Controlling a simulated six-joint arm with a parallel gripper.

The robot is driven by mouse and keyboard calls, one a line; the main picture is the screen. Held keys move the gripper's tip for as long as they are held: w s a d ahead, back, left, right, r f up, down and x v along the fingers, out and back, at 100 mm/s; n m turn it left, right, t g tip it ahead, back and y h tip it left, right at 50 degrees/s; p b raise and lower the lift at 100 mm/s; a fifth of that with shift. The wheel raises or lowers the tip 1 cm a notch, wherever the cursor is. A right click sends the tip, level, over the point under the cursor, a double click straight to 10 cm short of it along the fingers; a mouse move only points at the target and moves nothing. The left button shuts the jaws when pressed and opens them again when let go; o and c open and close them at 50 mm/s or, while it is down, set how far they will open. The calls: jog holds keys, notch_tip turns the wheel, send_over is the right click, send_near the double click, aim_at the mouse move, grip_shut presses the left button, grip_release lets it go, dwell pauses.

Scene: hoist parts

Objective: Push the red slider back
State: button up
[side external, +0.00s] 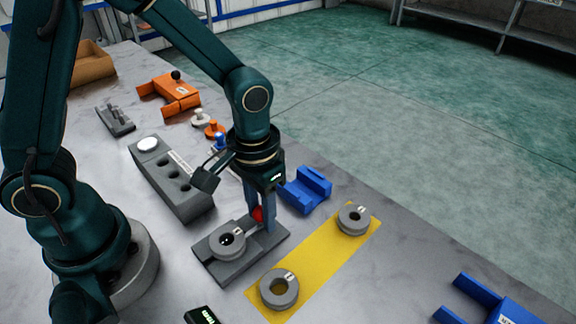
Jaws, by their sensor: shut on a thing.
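The red slider (257,214) shows as a small red patch between the fingers of my gripper (260,218). It stands at the back part of a grey base plate (218,268), beside a grey ring (227,242) that lies on the same plate. My gripper points down and is shut on the red slider. The fingers hide most of the slider, so its exact position on the plate cannot be told.
A yellow strip (318,262) with two grey rings (279,288) (354,219) lies to the right. A blue bracket (306,190) stands close behind my gripper. A grey block with holes (172,182) is to the left, with orange parts (172,92) farther back.

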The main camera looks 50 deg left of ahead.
jog(key=shift+s, duration=0.1)
jog(key=o, duration=0.9)
jog(key=shift+o, duration=0.2)
jog(key=shift+r, duration=3.5)
